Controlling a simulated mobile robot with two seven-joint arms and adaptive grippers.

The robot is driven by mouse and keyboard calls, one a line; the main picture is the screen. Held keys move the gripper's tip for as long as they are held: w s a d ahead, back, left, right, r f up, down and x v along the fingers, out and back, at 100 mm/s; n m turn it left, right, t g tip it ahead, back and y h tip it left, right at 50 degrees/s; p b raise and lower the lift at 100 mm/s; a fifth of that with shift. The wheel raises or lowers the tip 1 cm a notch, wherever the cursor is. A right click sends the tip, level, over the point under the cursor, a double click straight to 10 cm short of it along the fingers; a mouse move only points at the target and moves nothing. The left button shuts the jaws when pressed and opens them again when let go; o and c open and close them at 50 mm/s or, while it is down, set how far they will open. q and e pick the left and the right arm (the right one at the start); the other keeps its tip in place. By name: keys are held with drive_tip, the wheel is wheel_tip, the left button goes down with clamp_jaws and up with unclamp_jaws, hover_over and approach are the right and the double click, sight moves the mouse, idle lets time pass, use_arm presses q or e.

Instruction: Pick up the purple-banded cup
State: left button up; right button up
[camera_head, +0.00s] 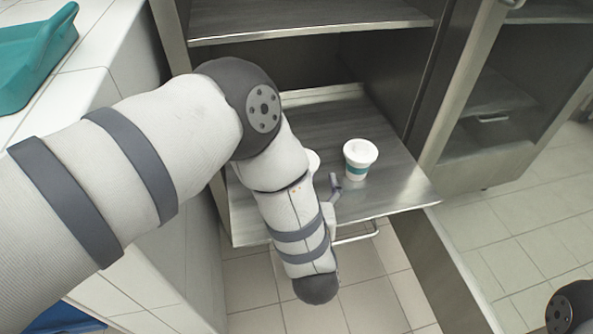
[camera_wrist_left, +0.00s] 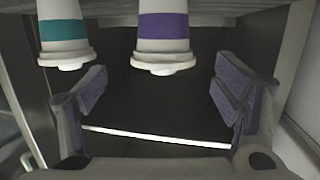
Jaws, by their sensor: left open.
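The purple-banded cup (camera_wrist_left: 163,32) is white with a purple band and a white lid. In the left wrist view it is at the top middle, between the spread fingers of my left gripper (camera_wrist_left: 160,76) and ahead of them. The fingers do not appear to touch it. In the head view, only a bit of white lid (camera_head: 313,160) shows beside my left forearm, probably this cup's; the rest is hidden. One grey finger of the left gripper also shows there, near the shelf. My right gripper is out of view.
A teal-banded white cup (camera_head: 359,159) stands upright on the metal shelf (camera_head: 405,193) to the right; it also shows at upper left in the wrist view (camera_wrist_left: 64,32). Cabinet walls flank the shelf, with another shelf (camera_head: 310,18) above. A teal tray (camera_head: 35,55) lies on the left counter.

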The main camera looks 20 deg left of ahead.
use_arm(q)
drive_tip(key=x, duration=0.3)
drive_tip(key=b+x, duration=0.1)
drive_tip(key=x, duration=0.3)
drive_tip(key=shift+s+a+f, duration=0.15)
drive_tip(key=shift+f, duration=0.05)
drive_tip(key=c, duration=1.3)
